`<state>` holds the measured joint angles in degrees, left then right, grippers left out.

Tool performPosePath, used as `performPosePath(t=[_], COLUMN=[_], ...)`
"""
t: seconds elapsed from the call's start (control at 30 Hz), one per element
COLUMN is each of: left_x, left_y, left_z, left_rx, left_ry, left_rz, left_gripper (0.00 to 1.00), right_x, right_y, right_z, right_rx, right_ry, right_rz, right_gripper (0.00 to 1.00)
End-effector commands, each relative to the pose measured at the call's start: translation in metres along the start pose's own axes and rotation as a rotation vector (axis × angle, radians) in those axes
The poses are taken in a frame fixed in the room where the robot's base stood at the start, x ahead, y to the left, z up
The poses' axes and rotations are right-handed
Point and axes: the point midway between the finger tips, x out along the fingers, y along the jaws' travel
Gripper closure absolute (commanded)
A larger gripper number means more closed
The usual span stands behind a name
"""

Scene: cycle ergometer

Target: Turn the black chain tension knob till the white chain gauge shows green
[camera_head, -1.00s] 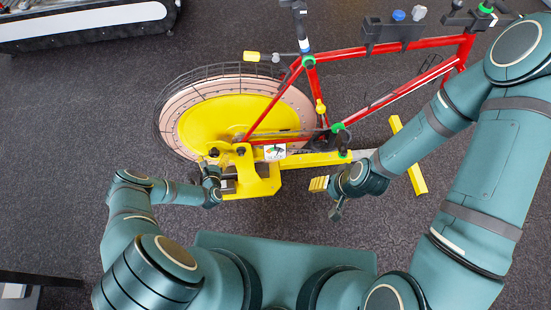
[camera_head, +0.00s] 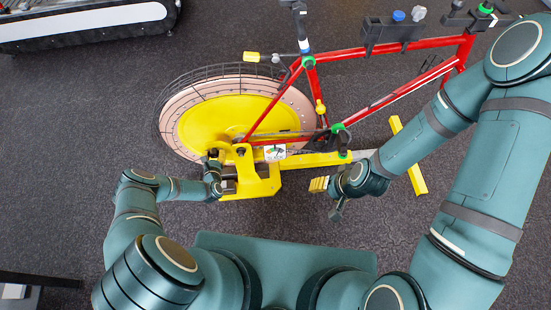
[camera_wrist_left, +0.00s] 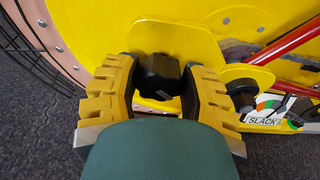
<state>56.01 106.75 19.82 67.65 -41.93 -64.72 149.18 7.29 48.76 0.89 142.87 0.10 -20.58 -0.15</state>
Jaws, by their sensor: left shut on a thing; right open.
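The black chain tension knob (camera_wrist_left: 158,72) is between the two yellow fingers of my left gripper (camera_wrist_left: 155,85), which is shut on it. In the head view my left gripper (camera_head: 214,166) is at the left end of the yellow frame and mostly covers the knob. The white chain gauge (camera_head: 275,152) sits on the frame to the right of the knob. It also shows in the left wrist view (camera_wrist_left: 268,112), with the word SLACK and green and orange patches. I cannot read its pointer reliably. My right gripper (camera_head: 319,184) is open and empty, below the frame.
The red bicycle frame (camera_head: 400,47) and the wheel with a yellow disc (camera_head: 215,112) stand behind the knob. A yellow stand foot (camera_head: 415,178) lies to the right, near my right arm.

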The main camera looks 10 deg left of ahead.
Motion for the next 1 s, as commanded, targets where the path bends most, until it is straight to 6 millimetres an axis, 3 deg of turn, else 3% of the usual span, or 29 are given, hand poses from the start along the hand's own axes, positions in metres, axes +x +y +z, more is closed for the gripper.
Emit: performPosePath(t=[0.17,0.5,0.83,1.0], left_x=[0.0,0.0002,0.0004,0.0005], left_y=[0.0009,0.0,0.0,-0.001], left_z=[0.0,-0.0003,0.0003,0.0002], left_rx=[0.013,0.313,0.348,0.477], left_ry=[0.0,-0.001,-0.002,-0.003], left_rz=[0.005,0.082,0.091,0.124], left_gripper=[0.71,0.71,0.72,0.71], right_x=[0.0,0.0,-0.0001,-0.0001], right_y=[0.0,0.0,0.0,0.0], right_z=[0.0,0.0,-0.0001,0.0], right_rx=[0.0,0.0,0.0,0.0], right_ry=[0.0,0.0,0.0,0.0], right_rz=[0.0,0.0,0.0,0.0], right_gripper=[0.45,0.45,0.45,0.45])
